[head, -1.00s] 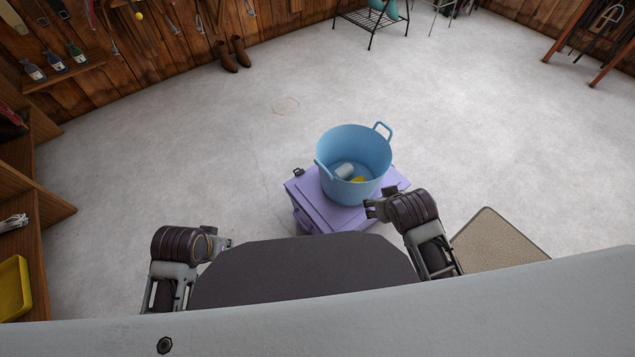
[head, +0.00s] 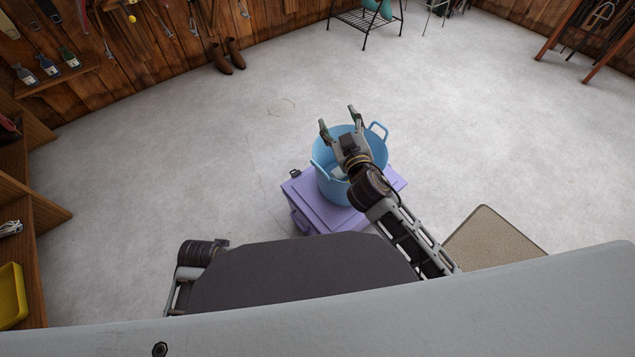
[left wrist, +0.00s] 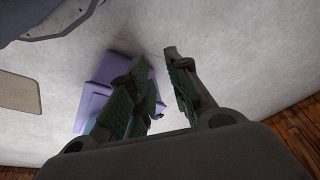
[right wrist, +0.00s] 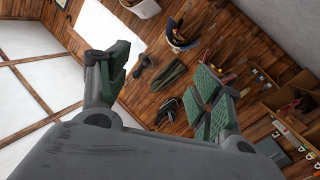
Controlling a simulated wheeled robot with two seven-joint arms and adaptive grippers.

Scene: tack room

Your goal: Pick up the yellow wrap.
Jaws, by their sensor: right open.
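The blue bucket (head: 379,150) stands on a purple box (head: 304,203) in the head view. The yellow wrap is not visible now; a yellow thing inside the bucket a second ago is covered by my right arm. My right gripper (head: 338,118) is open and empty above the bucket, with its fingertips pointing away towards the far side. Its fingers also show wide apart in the right wrist view (right wrist: 150,65), facing the wall. My left gripper (left wrist: 158,62) is open and empty in the left wrist view. In the head view it is largely hidden at my body's left side.
A pale object (head: 336,172) shows inside the bucket, partly hidden by my right arm. A tan mat or board (head: 494,235) lies right of the box. Wooden shelves with a yellow tray (head: 12,296) stand at the left. Boots (head: 227,56) stand by the back wall.

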